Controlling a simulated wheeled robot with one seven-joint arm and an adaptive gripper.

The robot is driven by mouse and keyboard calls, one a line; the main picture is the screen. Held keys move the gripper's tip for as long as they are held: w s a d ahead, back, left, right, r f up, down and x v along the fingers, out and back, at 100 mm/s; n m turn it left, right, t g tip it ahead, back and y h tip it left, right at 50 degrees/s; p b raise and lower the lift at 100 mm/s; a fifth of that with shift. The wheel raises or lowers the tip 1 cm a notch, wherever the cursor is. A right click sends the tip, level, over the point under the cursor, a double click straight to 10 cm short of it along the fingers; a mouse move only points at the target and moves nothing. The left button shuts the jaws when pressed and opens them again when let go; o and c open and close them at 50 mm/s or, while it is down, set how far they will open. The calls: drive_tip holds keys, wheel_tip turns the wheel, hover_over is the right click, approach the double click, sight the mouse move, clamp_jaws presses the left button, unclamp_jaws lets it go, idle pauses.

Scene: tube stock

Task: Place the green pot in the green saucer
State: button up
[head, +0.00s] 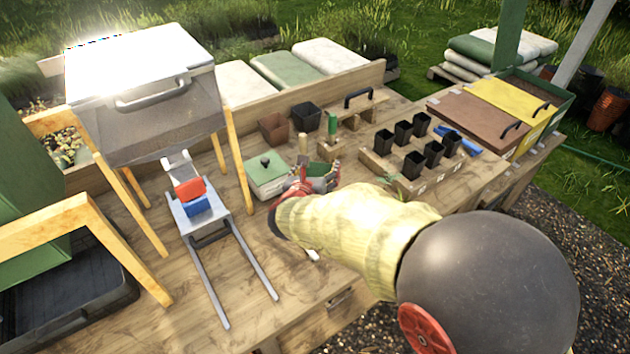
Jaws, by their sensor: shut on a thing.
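My gripper (318,182) is over the bench, right of a green lidded box (266,176), and partly hidden by my forearm. It is shut on a small dark green thing (319,168), which looks like the green pot; only its upper part shows between the red fingers. I cannot tell how high it is above the bench. I cannot make out the green saucer; my arm hides part of the bench top.
Behind the gripper stand a wooden block with a green cylinder (332,126) and brown and black square pots (306,116). A wooden rack (378,168) of several black pots is to the right. A metal stand with red and blue blocks (190,188) is to the left.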

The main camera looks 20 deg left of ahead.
sight(317, 175)
drive_tip(key=shift+w+a+f, duration=0.1)
drive_tip(key=shift+a+f, duration=0.2)
drive_tip(key=shift+f, duration=0.1)
drive_tip(key=shift+a+f+b, duration=0.1)
drive_tip(key=shift+f+b, duration=0.65)
drive_tip(key=shift+f, duration=0.75)
drive_tip(key=shift+f+b, duration=0.2)
drive_tip(key=shift+b, duration=0.1)
drive_tip(key=o, duration=1.1)
drive_tip(key=shift+r, duration=0.1)
drive_tip(key=shift+r+p, duration=0.1)
drive_tip(key=shift+p, duration=0.25)
drive_tip(key=p+v, duration=0.3)
drive_tip(key=v, duration=0.9)
drive_tip(key=shift+w+r, duration=0.1)
